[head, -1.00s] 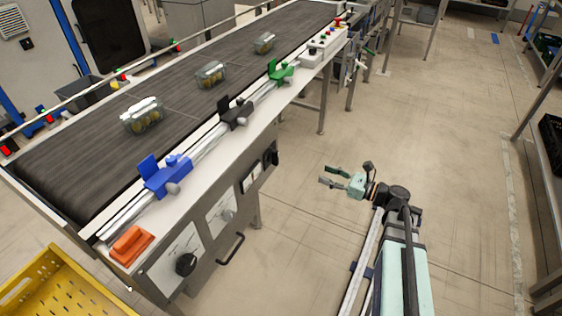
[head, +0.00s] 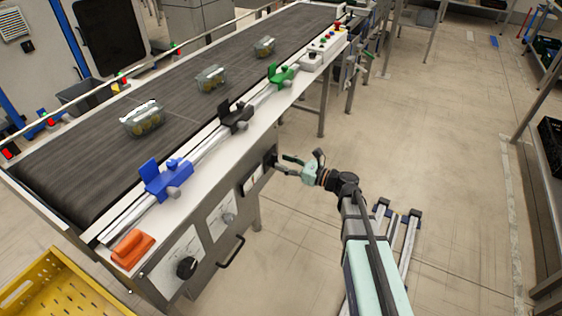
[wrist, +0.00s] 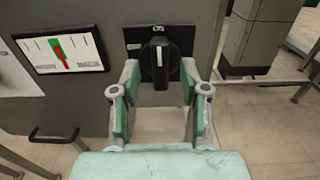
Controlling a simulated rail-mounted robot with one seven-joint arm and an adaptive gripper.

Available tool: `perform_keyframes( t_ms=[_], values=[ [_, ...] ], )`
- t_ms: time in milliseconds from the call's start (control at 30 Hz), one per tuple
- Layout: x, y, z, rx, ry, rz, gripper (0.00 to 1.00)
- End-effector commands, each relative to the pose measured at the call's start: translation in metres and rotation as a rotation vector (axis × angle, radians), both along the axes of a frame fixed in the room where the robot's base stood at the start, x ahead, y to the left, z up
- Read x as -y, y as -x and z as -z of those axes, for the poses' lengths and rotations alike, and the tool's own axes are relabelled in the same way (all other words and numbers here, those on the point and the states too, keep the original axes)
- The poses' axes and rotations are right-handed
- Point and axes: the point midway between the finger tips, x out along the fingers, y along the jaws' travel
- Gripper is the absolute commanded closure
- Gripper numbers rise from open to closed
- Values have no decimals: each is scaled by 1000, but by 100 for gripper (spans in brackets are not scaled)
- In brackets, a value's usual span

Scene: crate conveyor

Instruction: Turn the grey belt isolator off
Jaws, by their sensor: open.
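A dark grey to black rotary isolator switch (wrist: 160,58) sits on a black plate on the conveyor's side panel. In the head view the switch (head: 271,158) is at the panel's far end, partly behind the fingers. My gripper (wrist: 158,92) is open, its two fingers apart on either side of the handle's lower part in the wrist view. Whether the fingers touch the handle I cannot tell.
A gauge display (wrist: 61,50) is left of the switch. A grey knob (head: 229,218), a black knob (head: 187,266) and a bar handle (head: 231,252) are on the same panel. The belt (head: 175,95) carries clear tubs.

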Motion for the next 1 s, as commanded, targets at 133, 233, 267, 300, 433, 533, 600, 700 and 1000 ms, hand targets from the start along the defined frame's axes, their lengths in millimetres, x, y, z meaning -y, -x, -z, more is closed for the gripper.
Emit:
perform_keyframes(
  t_ms=[133, 233, 267, 300, 433, 533, 600, 700, 1000],
  values=[
    [-12, -6, 0, 0, 0, -1, 55],
    [-15, -7, 0, 0, 0, 0, 55],
    [-15, -7, 0, 0, 0, 0, 55],
    [-16, -7, 0, 0, 0, 0, 55],
    [-16, -7, 0, 0, 0, 0, 55],
    [-16, -7, 0, 0, 0, 0, 62],
    [-16, -7, 0, 0, 0, 0, 87],
    [-15, -7, 0, 0, 0, 0, 100],
    [-16, -7, 1, 13, 7, 0, 100]
  ],
)
